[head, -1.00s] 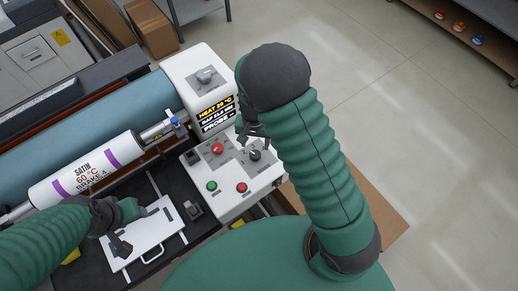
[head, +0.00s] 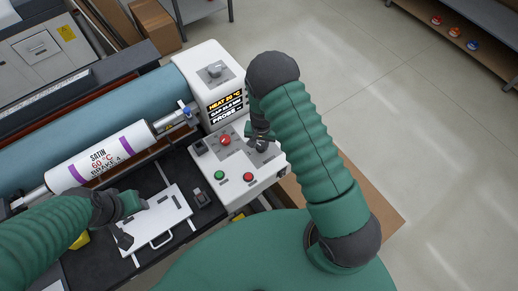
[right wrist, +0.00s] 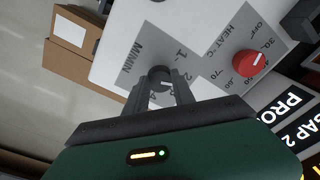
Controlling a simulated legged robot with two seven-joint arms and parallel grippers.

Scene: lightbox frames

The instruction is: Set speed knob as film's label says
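The speed knob (right wrist: 158,75) is small and dark, on a grey panel marked M/MIN with a numbered scale in the right wrist view. My right gripper (right wrist: 159,82) has its fingertips on either side of it; I cannot tell whether they press on it. In the head view the right gripper (head: 260,138) covers most of the knob. The film roll (head: 98,160) is white with purple bands; its label reads SATIN, 60 °C, BRAKE 4, and I see no speed on it. My left gripper (head: 130,222) is open and empty over a white plate (head: 158,225).
The control box (head: 238,183) carries a red heat knob (head: 225,140), a green button (head: 219,175) and a red button (head: 248,177). A display (head: 225,108) reads HEAT 20 °C. A grey knob (head: 215,69) sits on the upper housing. Cardboard boxes (head: 153,28) stand behind.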

